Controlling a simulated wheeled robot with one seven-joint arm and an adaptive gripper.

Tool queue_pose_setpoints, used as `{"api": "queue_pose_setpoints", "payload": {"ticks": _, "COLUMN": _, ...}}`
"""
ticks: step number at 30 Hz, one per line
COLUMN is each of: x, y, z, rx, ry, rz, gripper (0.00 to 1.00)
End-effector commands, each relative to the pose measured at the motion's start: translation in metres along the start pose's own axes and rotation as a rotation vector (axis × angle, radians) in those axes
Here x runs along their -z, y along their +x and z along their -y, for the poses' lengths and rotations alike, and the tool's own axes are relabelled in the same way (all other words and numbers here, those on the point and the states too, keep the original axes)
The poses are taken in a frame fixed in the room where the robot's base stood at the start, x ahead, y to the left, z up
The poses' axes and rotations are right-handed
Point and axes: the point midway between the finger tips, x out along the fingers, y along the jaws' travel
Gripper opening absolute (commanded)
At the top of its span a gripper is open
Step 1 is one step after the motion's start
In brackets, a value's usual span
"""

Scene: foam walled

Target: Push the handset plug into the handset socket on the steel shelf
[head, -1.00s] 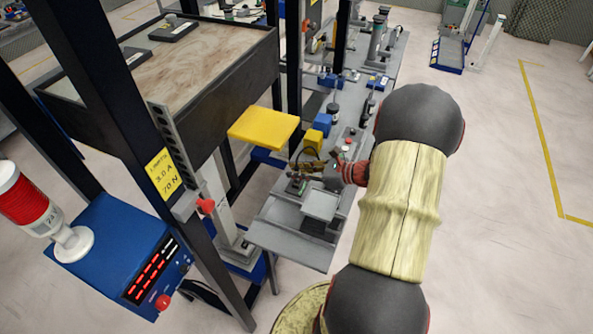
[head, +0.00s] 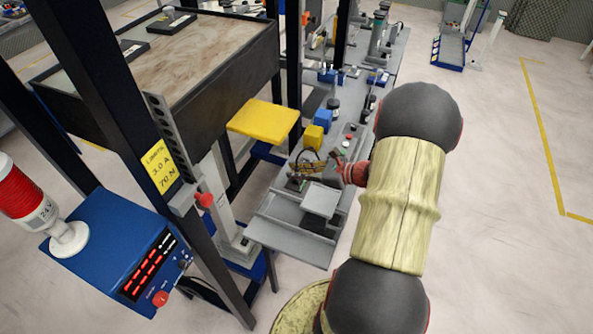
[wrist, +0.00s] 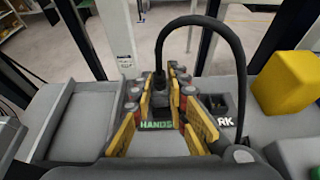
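In the wrist view, the black handset plug (wrist: 158,82) stands upright with a thick black cable (wrist: 192,20) rising from its top and arcing right. It is between the far ends of my gripper's fingers, close to the left one. My gripper (wrist: 167,98) has yellow-padded fingers spread apart, with a green "HANDS…" label (wrist: 157,125) visible between them. The handset socket is hidden below the plug and fingers, so I cannot tell how deep the plug sits. In the head view, my gripper (head: 312,168) is low over the steel shelf (head: 285,235), its fingers small and partly hidden.
A dark park socket (wrist: 214,103) lies right of the fingers, with its white label partly covered. A yellow block (wrist: 287,82) stands farther right. A grey tray (wrist: 82,118) lies left. In the head view, a yellow plate (head: 264,120) and dark posts stand left of the arm.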

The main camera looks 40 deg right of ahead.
Motion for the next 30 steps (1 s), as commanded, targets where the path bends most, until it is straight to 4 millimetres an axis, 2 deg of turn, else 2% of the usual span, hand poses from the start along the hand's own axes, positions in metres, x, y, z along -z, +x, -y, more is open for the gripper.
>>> {"api": "queue_pose_setpoints", "payload": {"ticks": 11, "x": -0.001, "y": 0.0, "z": 0.0, "rx": 0.001, "ry": -0.001, "rz": 0.001, "gripper": 0.37}}
{"api": "queue_pose_setpoints", "payload": {"ticks": 21, "x": -0.001, "y": -0.003, "z": 0.001, "rx": 0.001, "ry": -0.001, "rz": 0.001, "gripper": 0.37}}
{"api": "queue_pose_setpoints", "payload": {"ticks": 26, "x": -0.002, "y": -0.021, "z": 0.002, "rx": 0.004, "ry": -0.002, "rz": 0.002, "gripper": 0.37}}
{"api": "queue_pose_setpoints", "payload": {"ticks": 30, "x": -0.001, "y": -0.049, "z": 0.002, "rx": 0.006, "ry": -0.002, "rz": 0.002, "gripper": 0.37}}
